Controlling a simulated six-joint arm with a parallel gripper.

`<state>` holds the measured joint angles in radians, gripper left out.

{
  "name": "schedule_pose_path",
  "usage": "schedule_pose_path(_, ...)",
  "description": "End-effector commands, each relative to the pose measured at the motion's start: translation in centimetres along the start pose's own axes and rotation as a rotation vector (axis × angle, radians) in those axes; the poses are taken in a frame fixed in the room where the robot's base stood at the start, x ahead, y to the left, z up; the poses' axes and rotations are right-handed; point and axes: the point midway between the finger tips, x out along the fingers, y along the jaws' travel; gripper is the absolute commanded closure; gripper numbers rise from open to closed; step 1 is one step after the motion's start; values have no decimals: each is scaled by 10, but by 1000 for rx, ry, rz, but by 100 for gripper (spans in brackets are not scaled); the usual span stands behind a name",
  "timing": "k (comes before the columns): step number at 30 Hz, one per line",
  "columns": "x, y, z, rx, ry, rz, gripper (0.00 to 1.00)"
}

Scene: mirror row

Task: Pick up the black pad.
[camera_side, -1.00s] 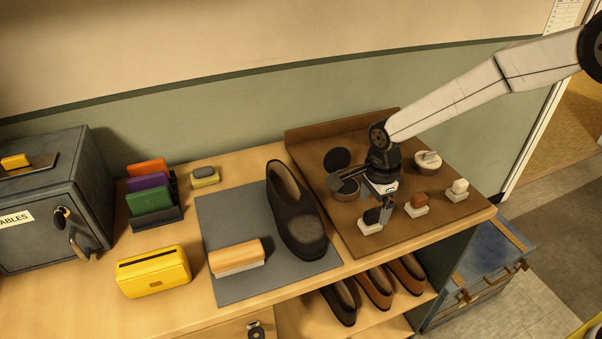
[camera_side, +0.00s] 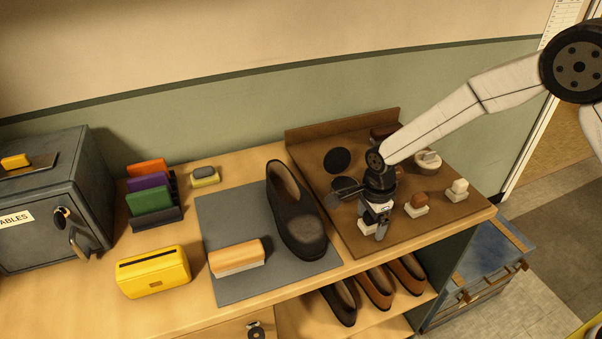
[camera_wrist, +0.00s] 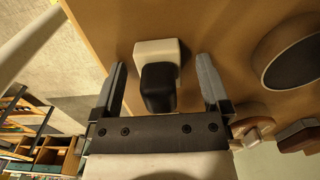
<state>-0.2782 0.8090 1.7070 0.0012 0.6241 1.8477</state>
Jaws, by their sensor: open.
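The black pad (camera_wrist: 158,90) sits on a white block (camera_wrist: 158,50) on the brown board, seen in the wrist view. My gripper (camera_wrist: 162,64) is open, one finger on each side of the pad. A gap shows between the pad and each finger, and the gripper is empty. In the side view my gripper (camera_side: 376,229) points down at the front of the board (camera_side: 445,228), over the pad's place. There it hides most or all of the black pad.
A brown pad (camera_side: 417,199) and a white pad (camera_side: 459,186) on pale blocks stand to the right of my gripper. A round open tin (camera_wrist: 295,58) is near in the wrist view. A dark shoe (camera_side: 300,225) stands on the grey mat (camera_side: 225,212) to the left.

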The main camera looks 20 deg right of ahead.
Motion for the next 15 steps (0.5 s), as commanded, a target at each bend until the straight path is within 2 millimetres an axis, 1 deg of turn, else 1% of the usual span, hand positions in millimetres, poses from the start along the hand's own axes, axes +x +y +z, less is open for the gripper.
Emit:
schedule_pose_path(9, 0, 0, 0, 0, 0, 0, 3)
schedule_pose_path(10, 0, 0, 0, 0, 0, 0, 6)
schedule_pose_path(11, 0, 0, 0, 0, 0, 0, 16)
schedule_pose_path(12, 0, 0, 0, 0, 0, 0, 28)
schedule_pose_path(14, 0, 0, 0, 0, 0, 0, 47)
schedule_pose_path(15, 0, 0, 0, 0, 0, 0, 60)
